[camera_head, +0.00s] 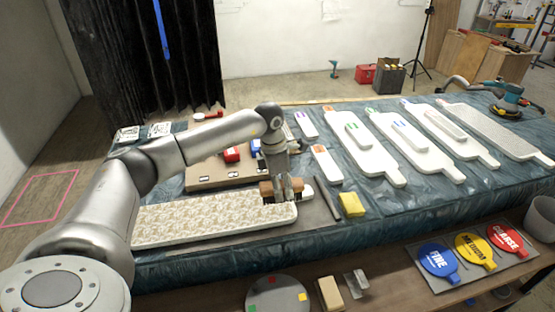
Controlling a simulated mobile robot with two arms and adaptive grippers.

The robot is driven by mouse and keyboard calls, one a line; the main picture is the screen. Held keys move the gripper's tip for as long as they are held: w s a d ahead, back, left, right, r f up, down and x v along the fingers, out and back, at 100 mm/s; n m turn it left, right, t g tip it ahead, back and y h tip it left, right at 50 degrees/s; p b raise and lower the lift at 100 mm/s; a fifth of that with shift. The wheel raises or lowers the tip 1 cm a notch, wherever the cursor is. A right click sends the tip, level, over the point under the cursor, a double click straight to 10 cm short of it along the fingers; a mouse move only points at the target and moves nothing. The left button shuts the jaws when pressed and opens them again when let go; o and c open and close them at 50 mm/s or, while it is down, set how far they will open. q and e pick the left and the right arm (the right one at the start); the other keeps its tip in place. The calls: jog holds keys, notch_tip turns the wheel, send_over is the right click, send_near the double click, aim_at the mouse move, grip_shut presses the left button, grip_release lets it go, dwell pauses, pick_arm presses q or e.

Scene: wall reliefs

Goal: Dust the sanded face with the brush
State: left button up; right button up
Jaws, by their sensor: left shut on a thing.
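My left gripper (284,188) reaches in from the left and is shut on the brush (267,189), whose brown body shows on both sides of the fingers. The brush is at the right end of a long pale panel (215,214) with a textured relief face, lying on the near left of the table. The fingers hide part of the brush, and I cannot tell whether its bristles touch the face. My right gripper is not in view.
A yellow sponge (352,204) and a dark bar lie right of the panel. Several white paddle-shaped boards (372,150) fill the table's right half. Blue, yellow and red discs (438,260) lie on a front shelf. A brown board (205,176) lies behind the panel.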

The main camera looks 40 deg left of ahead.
pick_arm(q)
jog(key=shift+r+p, duration=0.5)
jog(key=shift+r, duration=0.7)
